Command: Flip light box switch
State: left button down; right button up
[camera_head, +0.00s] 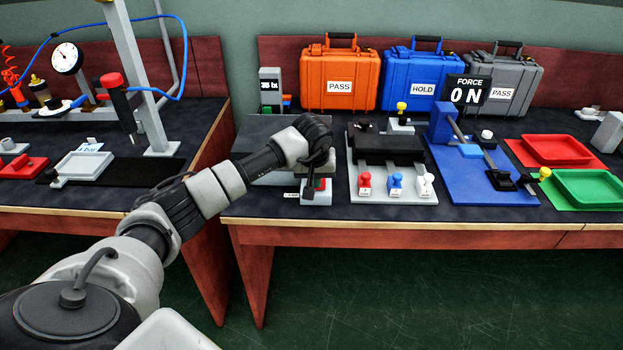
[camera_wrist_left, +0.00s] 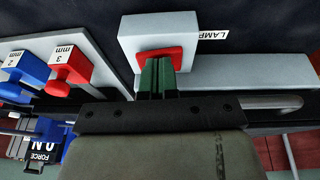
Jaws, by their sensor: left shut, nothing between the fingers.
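A small light grey switch box (camera_head: 318,198) stands at the front of the right-hand bench. It also shows in the left wrist view (camera_wrist_left: 135,30), with a red rocker switch (camera_wrist_left: 172,53) on its face and a LAMP label (camera_wrist_left: 211,35) beside it. My left gripper (camera_head: 309,192) is over this box. In the left wrist view its green fingers (camera_wrist_left: 157,72) are closed together, empty, with the tips at the red switch. They look touching or very close, but contact is hard to tell. The fingers hide part of the switch. My right gripper is out of view.
A grey slab (camera_wrist_left: 245,72) lies beside the switch box. A blue fixture (camera_head: 465,187) stands farther right. Orange, blue and grey cases line the back.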

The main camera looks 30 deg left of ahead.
pick_arm(q)
jog(key=r+p, duration=0.2)
jog(key=r, duration=0.1)
jog(key=r+p, duration=0.1)
jog(key=shift+s+a+r+p, duration=0.15)
jog(key=shift+a+r+p, duration=0.1)
jog(key=shift+r+p, duration=0.1)
jog(key=s+a+b+v, duration=0.1)
jog(key=v, duration=0.8)
jog(key=shift+a, duration=0.25)
